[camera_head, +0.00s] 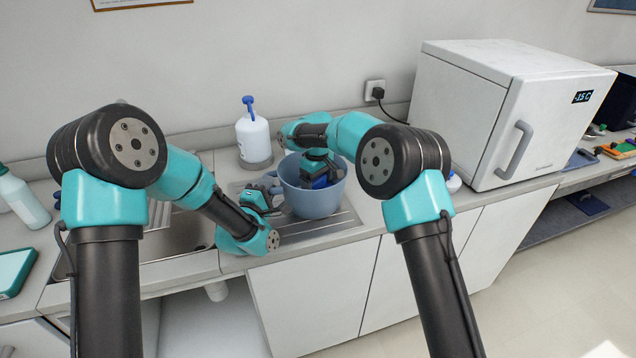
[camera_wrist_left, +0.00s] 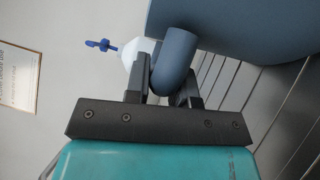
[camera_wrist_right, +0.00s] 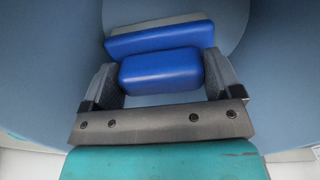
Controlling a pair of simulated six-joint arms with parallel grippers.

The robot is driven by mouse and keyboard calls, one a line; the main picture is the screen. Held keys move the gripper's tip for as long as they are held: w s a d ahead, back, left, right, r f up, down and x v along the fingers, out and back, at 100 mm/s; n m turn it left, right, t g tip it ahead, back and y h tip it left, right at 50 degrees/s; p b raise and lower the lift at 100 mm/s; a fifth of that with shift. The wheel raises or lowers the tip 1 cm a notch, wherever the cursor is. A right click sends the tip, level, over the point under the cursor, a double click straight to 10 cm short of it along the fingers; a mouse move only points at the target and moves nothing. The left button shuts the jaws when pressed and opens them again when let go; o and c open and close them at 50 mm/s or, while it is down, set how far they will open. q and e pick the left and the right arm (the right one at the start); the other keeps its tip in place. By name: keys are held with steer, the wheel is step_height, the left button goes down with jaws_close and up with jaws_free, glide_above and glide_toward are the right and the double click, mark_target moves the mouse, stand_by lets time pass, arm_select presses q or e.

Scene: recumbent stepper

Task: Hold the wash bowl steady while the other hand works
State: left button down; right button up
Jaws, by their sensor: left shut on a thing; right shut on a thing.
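The blue-grey wash bowl (camera_head: 312,203) stands upright on the ribbed metal drainboard beside the sink. My left gripper (camera_head: 268,190) is at the bowl's left side, shut on its handle; the handle (camera_wrist_left: 174,62) shows between the fingers in the left wrist view. My right gripper (camera_head: 318,172) reaches down into the bowl from above. In the right wrist view it is shut on a bright blue block (camera_wrist_right: 160,71), possibly a sponge. A second blue part (camera_wrist_right: 160,38) lies just beyond it, near the bowl's floor. The inner wall of the bowl (camera_wrist_right: 50,80) surrounds the right gripper.
A white bottle with a blue pump (camera_head: 254,138) stands behind the bowl. The sink (camera_head: 180,240) is to the left, with another bottle (camera_head: 22,198) at the far left. A white freezer box (camera_head: 480,110) stands on the counter to the right.

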steer(key=shift+w, duration=0.1)
steer(key=shift+w+a, duration=0.1)
steer(key=shift+w, duration=0.15)
steer(key=shift+r, duration=0.1)
stand_by(0.5)
steer(key=shift+s+d, duration=0.2)
steer(key=shift+s, duration=0.55)
steer(key=shift+s+d, duration=0.2)
steer(key=shift+s, duration=0.5)
steer(key=shift+s+d, duration=0.1)
steer(key=shift+s, duration=0.25)
